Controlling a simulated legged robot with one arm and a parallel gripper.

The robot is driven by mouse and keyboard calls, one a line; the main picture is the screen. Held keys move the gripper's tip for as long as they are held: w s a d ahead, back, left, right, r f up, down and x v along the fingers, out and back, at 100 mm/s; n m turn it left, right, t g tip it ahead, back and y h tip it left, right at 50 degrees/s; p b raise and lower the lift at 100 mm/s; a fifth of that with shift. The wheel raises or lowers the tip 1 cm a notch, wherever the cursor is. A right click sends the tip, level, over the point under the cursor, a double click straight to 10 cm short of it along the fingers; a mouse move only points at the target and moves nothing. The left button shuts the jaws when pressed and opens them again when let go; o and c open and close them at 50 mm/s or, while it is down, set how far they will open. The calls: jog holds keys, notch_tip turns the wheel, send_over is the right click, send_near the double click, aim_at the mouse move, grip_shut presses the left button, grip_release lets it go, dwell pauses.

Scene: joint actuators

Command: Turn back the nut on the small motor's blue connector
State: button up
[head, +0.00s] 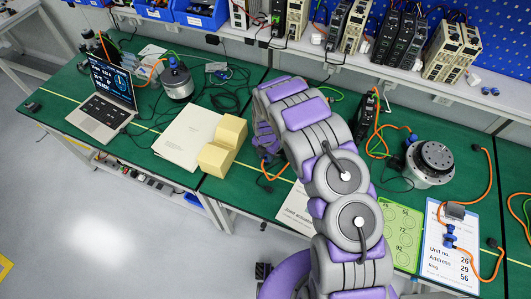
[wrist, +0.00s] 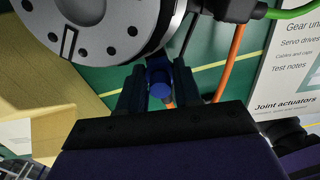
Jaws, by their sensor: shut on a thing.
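In the wrist view, the motor (wrist: 90,25) is a grey metal round body with a ring of dark holes, at the upper left. Its blue connector (wrist: 160,86) stands out just below the motor's edge. My gripper (wrist: 158,78) has its two dark fingers on either side of the blue connector and is shut on it. The nut cannot be told apart from the rest of the connector. In the head view my arm hides this motor, the connector and the fingertips.
An orange cable (wrist: 228,62) and a green cable (wrist: 290,10) run to the right of the connector. Another motor (head: 430,160) stands at the right, and one (head: 177,82) beside the laptop (head: 106,98).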

jog(key=shift+n+p, duration=0.6)
jog(key=shift+p, duration=0.7)
jog(key=shift+n+p, duration=1.4)
jog(key=shift+p, duration=1.45)
jog(key=shift+r+p, duration=0.1)
jog(key=shift+p, duration=0.35)
jog(key=shift+s+n+p, duration=0.1)
jog(key=shift+n+p, duration=0.6)
jog(key=shift+p, duration=0.1)
jog(key=shift+o, duration=0.2)
jog(key=shift+n+p, duration=0.4)
jog(key=shift+p, duration=0.15)
jog(key=shift+o, duration=0.3)
jog(key=shift+n+p, duration=1.2)
